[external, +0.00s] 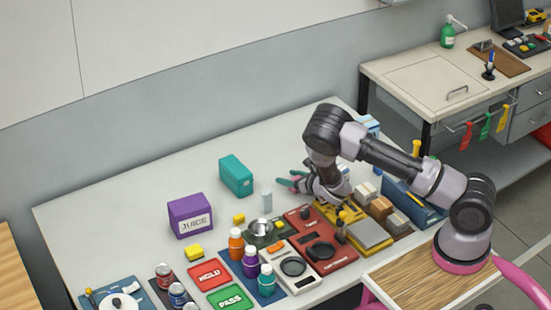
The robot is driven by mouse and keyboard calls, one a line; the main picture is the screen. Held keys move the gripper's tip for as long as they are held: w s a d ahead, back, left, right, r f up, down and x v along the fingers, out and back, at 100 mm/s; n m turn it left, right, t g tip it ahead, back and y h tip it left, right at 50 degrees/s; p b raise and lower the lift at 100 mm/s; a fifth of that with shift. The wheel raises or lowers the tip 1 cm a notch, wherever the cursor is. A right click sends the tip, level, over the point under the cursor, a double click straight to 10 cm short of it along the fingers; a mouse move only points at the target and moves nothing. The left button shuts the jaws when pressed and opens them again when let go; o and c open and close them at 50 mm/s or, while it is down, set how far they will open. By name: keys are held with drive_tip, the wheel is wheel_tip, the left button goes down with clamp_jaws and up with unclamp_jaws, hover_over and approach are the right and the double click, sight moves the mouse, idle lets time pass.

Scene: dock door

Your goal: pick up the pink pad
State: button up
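I cannot make out a pink pad for sure on the white table (130,195); my arm hides part of the right side. A red pad with white lettering (209,274) and a green pad marked PASS (230,299) lie flat near the front edge. My gripper (295,182) is low over the table, right of the teal box (237,176). Small teal and reddish parts show at its end. They are too small to tell whether the fingers are apart or hold anything.
A purple box (190,216), orange (236,245) and purple (250,262) bottles, a red tray (322,246) and small boxes (380,207) crowd the table's middle and right. The back left is clear. A workbench (420,82) stands behind at right.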

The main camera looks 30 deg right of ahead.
drive_tip(key=c, duration=0.4)
drive_tip(key=shift+r, duration=0.15)
